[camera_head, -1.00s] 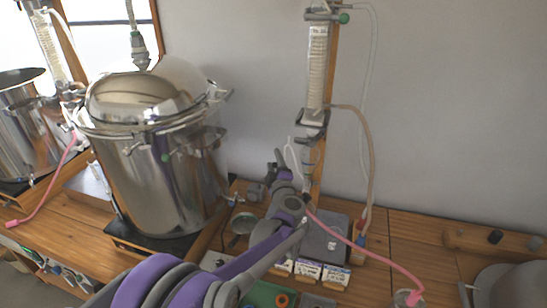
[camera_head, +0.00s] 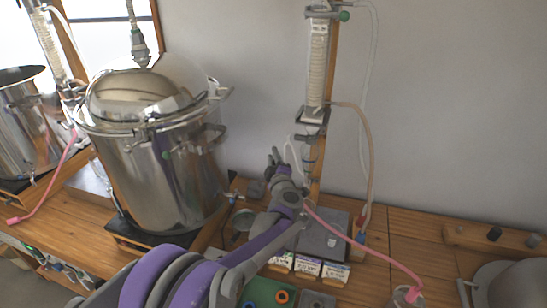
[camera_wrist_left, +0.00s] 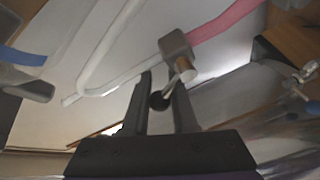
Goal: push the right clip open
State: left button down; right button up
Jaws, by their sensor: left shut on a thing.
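A large steel pot (camera_head: 165,185) with a domed lid (camera_head: 150,92) stands left of centre. A metal clip-like fitting (camera_head: 218,91) sticks out at the right of its rim; I cannot tell whether it is open. My left gripper (camera_head: 276,157) is in front of the column stand, to the right of the pot and apart from that fitting. In the left wrist view, the left gripper (camera_wrist_left: 160,100) has a small dark round knob (camera_wrist_left: 159,101) between its fingers. A grey block with a metal pin (camera_wrist_left: 178,52) and a pink hose (camera_wrist_left: 225,18) lie just beyond. My right gripper is not in view.
A glass column (camera_head: 317,65) rises on a wooden post, with hoses on its right. A pink hose (camera_head: 365,250) runs to a flask at the lower right. A second steel pot (camera_head: 30,120) is at far left.

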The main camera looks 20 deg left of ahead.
pick_arm(q)
jog(key=shift+a+f+n+g+h+b, duration=0.35)
jog(key=shift+f+n+g+b, duration=0.15)
jog(key=shift+n+b, duration=0.55)
jog(key=shift+r, duration=0.1)
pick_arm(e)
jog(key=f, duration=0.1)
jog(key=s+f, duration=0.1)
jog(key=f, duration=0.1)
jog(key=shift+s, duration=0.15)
pick_arm(q)
jog(key=c, duration=0.7)
grip_release()
jog(key=b+v, duration=0.1)
jog(key=v, duration=1)
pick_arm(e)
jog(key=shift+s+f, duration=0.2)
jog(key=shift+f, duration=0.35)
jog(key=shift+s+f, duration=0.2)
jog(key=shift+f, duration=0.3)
